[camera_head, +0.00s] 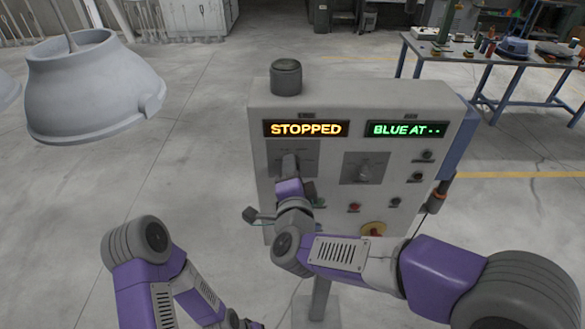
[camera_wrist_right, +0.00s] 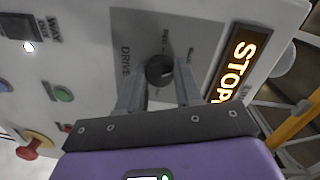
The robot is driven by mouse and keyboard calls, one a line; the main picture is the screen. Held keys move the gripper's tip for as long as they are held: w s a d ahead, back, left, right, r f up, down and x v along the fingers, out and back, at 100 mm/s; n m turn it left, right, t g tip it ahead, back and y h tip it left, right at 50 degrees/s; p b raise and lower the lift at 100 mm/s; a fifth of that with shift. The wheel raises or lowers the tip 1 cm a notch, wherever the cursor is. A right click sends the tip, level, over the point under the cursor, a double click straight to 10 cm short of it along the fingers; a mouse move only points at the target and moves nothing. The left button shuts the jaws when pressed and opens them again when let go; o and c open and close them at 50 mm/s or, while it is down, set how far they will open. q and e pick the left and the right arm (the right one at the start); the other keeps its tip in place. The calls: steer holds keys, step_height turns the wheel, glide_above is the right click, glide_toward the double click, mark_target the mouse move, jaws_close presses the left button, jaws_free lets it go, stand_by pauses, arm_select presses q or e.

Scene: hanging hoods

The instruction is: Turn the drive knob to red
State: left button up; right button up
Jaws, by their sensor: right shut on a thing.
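The grey control box (camera_head: 345,105) stands upright in the head view. Its left display (camera_head: 306,129) reads STOPPED in orange and its right display (camera_head: 405,130) reads BLUE AT in green. My right gripper (camera_head: 291,165) is at the plate under the left display and hides the knob there. In the right wrist view, the dark round drive knob (camera_wrist_right: 160,70) sits on a plate labelled DRIVE, between the two fingers of my right gripper (camera_wrist_right: 160,84), which is shut on it. I cannot tell where the knob points. My left arm shows at lower left; its gripper is out of view.
A second knob (camera_head: 364,173) sits right of the drive plate. Small buttons and a red-and-yellow stop button (camera_head: 373,229) are on the panel. A grey hood (camera_head: 85,85) hangs at upper left. A workbench (camera_head: 480,55) stands at back right. Open floor lies left of the box.

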steer(key=n+h+p, duration=0.1)
steer(key=n+p, duration=0.4)
steer(key=n, duration=0.6)
stand_by(0.6)
steer(key=o, duration=1)
steer(key=shift+f, duration=0.1)
steer(key=shift+o, duration=0.2)
steer(key=s, duration=0.7)
steer(key=shift+s+a+r+b, duration=0.15)
steer(key=shift+s+r+b, duration=0.1)
steer(key=shift+b, duration=0.2)
